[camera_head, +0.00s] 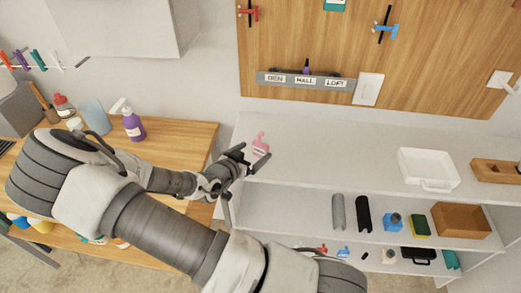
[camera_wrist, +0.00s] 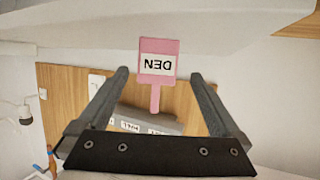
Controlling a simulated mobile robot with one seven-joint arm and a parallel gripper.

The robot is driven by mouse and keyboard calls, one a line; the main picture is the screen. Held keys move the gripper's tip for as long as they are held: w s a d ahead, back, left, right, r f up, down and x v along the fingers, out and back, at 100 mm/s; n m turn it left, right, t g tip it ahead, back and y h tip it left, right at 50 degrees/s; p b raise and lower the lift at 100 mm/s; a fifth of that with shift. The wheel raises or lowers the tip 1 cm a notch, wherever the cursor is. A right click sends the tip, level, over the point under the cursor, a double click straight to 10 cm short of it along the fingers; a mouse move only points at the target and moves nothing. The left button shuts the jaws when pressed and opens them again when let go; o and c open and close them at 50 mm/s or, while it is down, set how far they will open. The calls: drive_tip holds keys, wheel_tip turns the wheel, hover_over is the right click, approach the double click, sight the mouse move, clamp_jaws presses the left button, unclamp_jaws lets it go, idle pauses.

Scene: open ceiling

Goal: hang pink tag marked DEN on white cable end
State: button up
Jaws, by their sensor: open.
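My gripper (camera_head: 250,163) is open and close to the tag; in the wrist view the gripper (camera_wrist: 159,76) has a finger on each side of the tag's stem, with visible gaps.
A grey strip (camera_head: 290,80) labelled DEN, HALL and LOFT is on the wooden wall panel, beside a white plate (camera_head: 368,89). A white tray (camera_head: 428,169) and wooden box (camera_head: 495,171) stand right. The shelf top between tag and tray is clear. A purple spray bottle (camera_head: 133,124) stands left.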

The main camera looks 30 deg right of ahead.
sight(259, 148)
drive_tip(key=x, duration=0.4)
drive_tip(key=shift+d, duration=0.3)
drive_tip(key=shift+c, duration=0.2)
drive_tip(key=c, duration=1.5)
drive_tip(key=shift+r, duration=0.2)
